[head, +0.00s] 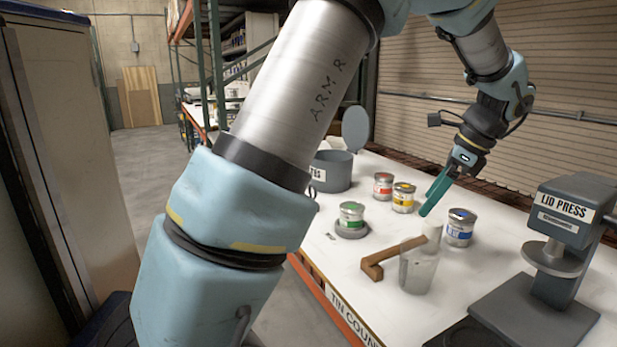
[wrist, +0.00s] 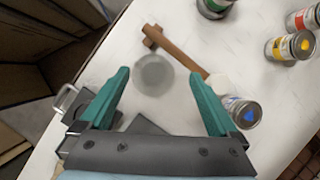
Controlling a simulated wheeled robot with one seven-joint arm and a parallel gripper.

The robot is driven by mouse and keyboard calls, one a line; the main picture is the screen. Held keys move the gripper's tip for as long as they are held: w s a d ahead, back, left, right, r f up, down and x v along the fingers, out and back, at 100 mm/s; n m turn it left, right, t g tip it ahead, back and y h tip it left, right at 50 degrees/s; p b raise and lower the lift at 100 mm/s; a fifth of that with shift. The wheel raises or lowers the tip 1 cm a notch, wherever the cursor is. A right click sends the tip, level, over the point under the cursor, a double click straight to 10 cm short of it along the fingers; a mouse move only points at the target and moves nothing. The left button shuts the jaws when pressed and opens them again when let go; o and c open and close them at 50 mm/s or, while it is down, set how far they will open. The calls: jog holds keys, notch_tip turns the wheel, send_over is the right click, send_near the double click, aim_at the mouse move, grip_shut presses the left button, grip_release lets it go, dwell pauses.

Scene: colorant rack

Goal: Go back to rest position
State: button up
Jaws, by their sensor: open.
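My gripper (head: 436,192) is above the white table (head: 345,270), with its teal fingers pointing down. In the wrist view my gripper (wrist: 165,95) has its two fingers wide apart with nothing held between them. A clear cup (head: 418,268) stands on the table below; in the wrist view the cup (wrist: 154,75) shows between the fingers, farther away. A blue-labelled tin (head: 459,228) stands to the right of the gripper in the head view and close beside the right fingertip in the wrist view (wrist: 243,112).
A mallet (head: 392,258) lies beside the cup. A green-labelled tin (head: 351,215), a yellow-labelled tin (head: 403,198) and a red-labelled tin (head: 383,186) stand farther back. A grey bin (head: 333,172) with its lid raised is behind. The lid press (head: 560,225) stands at the right.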

jog(key=a+f+n+g+h+b, duration=0.1)
jog(key=a+f+n+b, duration=0.1)
jog(key=a+f+n, duration=0.45)
jog(key=a+f+n+g+h+b, duration=0.1)
jog(key=a+f+n+b, duration=0.2)
jog(key=a, duration=0.7)
jog(key=s+a+f+n+b, duration=0.1)
jog(key=s+a+f+n, duration=0.1)
jog(key=a+f+n, duration=0.1)
jog(key=s+a+f+n+h+b, duration=0.1)
jog(key=s+a+f+n, duration=0.1)
jog(key=a+n, duration=0.4)
jog(key=s+a+f+n+t+h+b, duration=0.1)
jog(key=s+a+f+n+b, duration=0.1)
jog(key=a, duration=0.4)
jog(key=shift+s+a+f+n, duration=0.3)
jog(key=shift+s+f+n, duration=0.2)
jog(key=shift+f+n, duration=0.55)
